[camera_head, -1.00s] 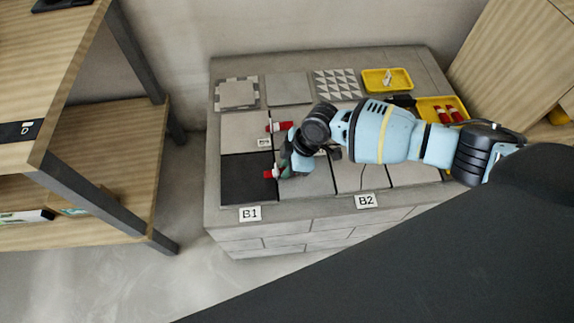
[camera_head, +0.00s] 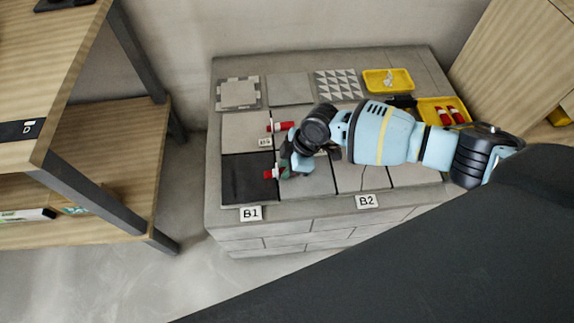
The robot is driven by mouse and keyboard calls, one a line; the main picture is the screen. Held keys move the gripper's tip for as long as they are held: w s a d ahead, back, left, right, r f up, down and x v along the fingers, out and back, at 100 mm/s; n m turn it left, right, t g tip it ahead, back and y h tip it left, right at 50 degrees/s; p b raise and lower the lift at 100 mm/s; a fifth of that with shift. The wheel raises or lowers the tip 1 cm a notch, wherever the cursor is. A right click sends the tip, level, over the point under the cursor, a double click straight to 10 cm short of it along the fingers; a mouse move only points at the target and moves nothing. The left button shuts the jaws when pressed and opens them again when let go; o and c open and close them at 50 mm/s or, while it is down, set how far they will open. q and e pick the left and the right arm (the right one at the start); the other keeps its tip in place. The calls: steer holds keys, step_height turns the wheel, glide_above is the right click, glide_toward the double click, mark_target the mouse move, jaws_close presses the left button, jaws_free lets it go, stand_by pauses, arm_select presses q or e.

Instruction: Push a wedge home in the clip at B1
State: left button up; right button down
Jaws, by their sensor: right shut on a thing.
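My right gripper (camera_head: 285,170) reaches in from the right, low over the seam beside the black tile (camera_head: 245,184) at the B1 label (camera_head: 251,213). It is shut on a red wedge (camera_head: 269,174), whose red end shows at the right edge of the black tile. The clip at B1 is mostly hidden by the gripper, so I cannot tell how deep the wedge sits. Another red wedge (camera_head: 275,127) lies in a white clip at the seam farther back. My left gripper is not in view.
A yellow tray (camera_head: 429,105) with red wedges stands at the right, and a yellow tray (camera_head: 373,83) with white clips at the back. Patterned tiles (camera_head: 339,84) lie along the back. A B2 label (camera_head: 367,201) is on the front edge. A wooden shelf (camera_head: 110,150) stands at the left.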

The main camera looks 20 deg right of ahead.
steer(key=c, duration=1.5)
jaws_free()
steer(key=shift+o, duration=1.3)
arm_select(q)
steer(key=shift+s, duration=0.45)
arm_select(e)
steer(key=p+v, duration=0.2)
steer(key=v, duration=0.4)
steer(key=shift+d+r, duration=0.15)
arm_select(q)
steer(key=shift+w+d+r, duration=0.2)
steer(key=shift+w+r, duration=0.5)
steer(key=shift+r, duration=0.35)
arm_select(e)
steer(key=shift+s+d+r, duration=0.1)
steer(key=shift+d+r, duration=0.15)
steer(key=shift+r, duration=0.4)
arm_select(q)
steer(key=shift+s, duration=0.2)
